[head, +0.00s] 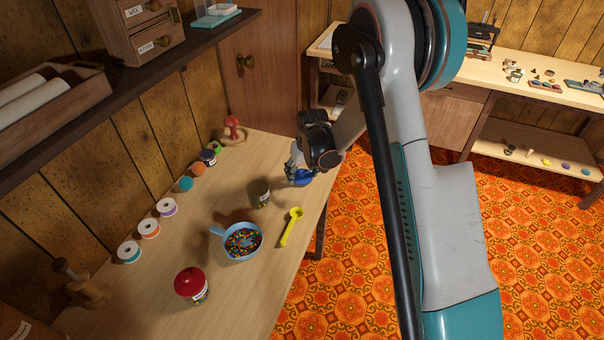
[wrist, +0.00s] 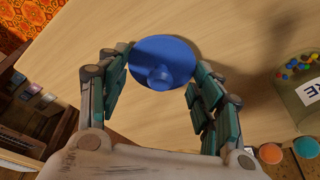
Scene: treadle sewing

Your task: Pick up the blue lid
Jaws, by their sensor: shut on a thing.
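The blue lid (head: 300,179) is a round disc with a knob, at the right edge of the wooden table in the head view. In the wrist view the lid (wrist: 176,54) lies between the fingertips, with its knob facing the camera. My gripper (head: 297,163) is shut on it; both fingers show on either side of the lid in the wrist view (wrist: 160,72). In the head view my wrist partly hides the lid and fingers. I cannot tell whether the lid is clear of the tabletop.
A labelled glass jar (head: 260,194) stands left of the gripper. A yellow scoop (head: 289,232), a light-blue handled cup of colourful beads (head: 228,232) and a red-lidded jar (head: 191,287) stand nearer. Several spools line the wall. A dark shelf (head: 100,78) overhangs the table's left side.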

